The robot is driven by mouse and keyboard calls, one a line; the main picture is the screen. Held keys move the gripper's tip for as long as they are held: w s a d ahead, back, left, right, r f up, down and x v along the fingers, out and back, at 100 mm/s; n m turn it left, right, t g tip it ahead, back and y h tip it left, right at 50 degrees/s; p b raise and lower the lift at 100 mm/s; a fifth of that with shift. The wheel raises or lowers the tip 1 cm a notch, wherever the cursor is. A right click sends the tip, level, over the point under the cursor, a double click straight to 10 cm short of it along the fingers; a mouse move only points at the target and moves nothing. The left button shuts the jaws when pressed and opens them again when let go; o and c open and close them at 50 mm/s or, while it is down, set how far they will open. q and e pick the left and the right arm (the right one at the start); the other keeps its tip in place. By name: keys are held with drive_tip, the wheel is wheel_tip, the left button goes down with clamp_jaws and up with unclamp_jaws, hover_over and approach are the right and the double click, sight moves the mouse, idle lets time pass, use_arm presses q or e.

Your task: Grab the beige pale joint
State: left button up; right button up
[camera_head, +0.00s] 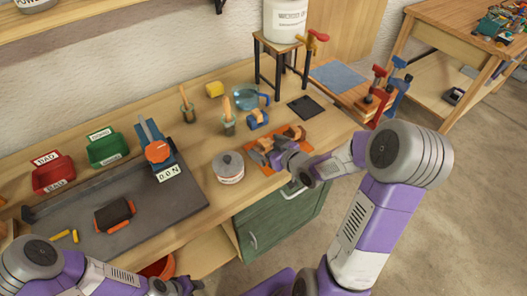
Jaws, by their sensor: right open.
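Small tan-beige pieces lie on an orange mat (304,131) at the right part of the workbench; one beige piece (293,132) shows just beyond my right gripper, and another (265,144) shows at its left. I cannot tell which is the pale joint. My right gripper (279,152) is open over the mat, close to these pieces, and hides part of them. I see no piece held in it. My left gripper (188,286) is low at the bottom edge, in front of the bench and far from the mat; its jaws are too small to read.
A round grey-lidded tin (229,168) stands left of my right gripper. Behind are a blue clear jug (246,98), brush pots (227,122) and a blue-orange tool (155,150). Red (53,174) and green (106,149) bins stand left. Clamps (378,92) stand at the right end.

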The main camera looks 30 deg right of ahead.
drive_tip(key=shift+x, duration=1)
drive_tip(key=shift+c, duration=0.3)
drive_tip(key=c, duration=0.9)
